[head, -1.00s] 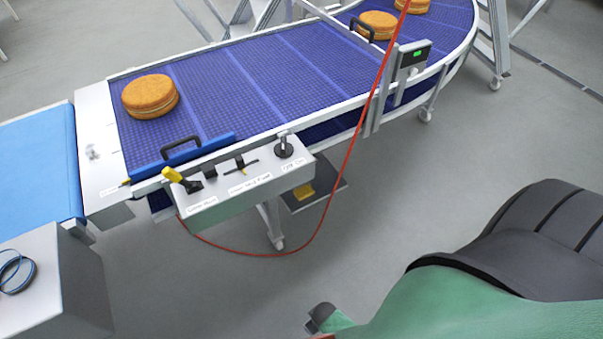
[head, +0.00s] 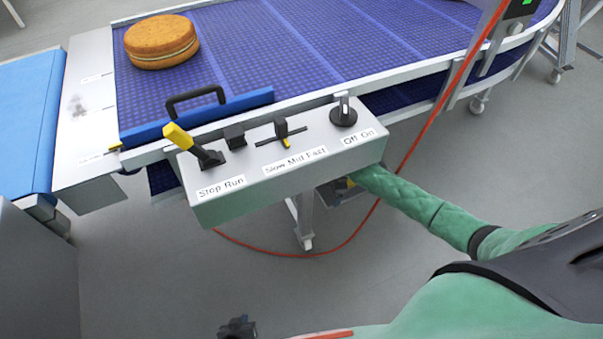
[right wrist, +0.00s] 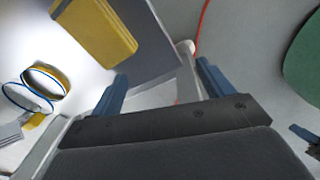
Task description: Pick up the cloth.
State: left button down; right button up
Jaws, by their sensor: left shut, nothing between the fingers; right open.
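The yellow cloth (right wrist: 97,32) looks like a thick folded pad lying on a dark plate in the right wrist view. My left gripper (head: 238,328) is shut and empty at the bottom edge of the head view, far from the cloth.
The control box (head: 285,160) with levers and a knob juts from the blue conveyor (head: 270,50), above my right forearm. A round filled cake (head: 161,41) sits on the belt. A red cable (head: 440,105) hangs down beside the box.

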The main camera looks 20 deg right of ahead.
jog(key=w+d+r+n+b, duration=0.1)
jog(key=d, duration=0.1)
jog(key=w+d+r+n+b, duration=0.1)
jog(key=w+d+b, duration=0.1)
jog(key=d, duration=0.1)
jog(key=w+d+r+n+b, duration=0.1)
jog(key=w+d+b, duration=0.1)
jog(key=shift+w+d+r+g+h, duration=0.1)
jog(key=shift+d+r+g+h, duration=0.05)
jog(key=shift+r+g+h, duration=0.2)
jog(key=shift+d+r, duration=0.15)
jog(key=shift+w+f+b, duration=0.1)
jog(key=shift+f+b, duration=0.35)
jog(key=shift+f, duration=0.9)
notch_tip(320, 180, down, 5)
jog(key=shift+w+d+r+b, duration=0.1)
jog(key=shift+d+b, duration=0.05)
jog(key=shift+b, duration=0.25)
pick_arm(q)
jog(key=w+d+r+t+h, duration=0.1)
jog(key=w+d+r+t, duration=0.2)
jog(key=w+r+t, duration=0.3)
jog(key=w+r, duration=0.3)
jog(key=r, duration=0.2)
jog(key=shift+w+d+r+t+h, duration=0.2)
jog(key=shift+d+r+t+h, duration=0.1)
jog(key=shift+d+r+t, duration=0.1)
pick_arm(e)
jog(key=shift+c, duration=0.4)
jog(key=c, duration=1)
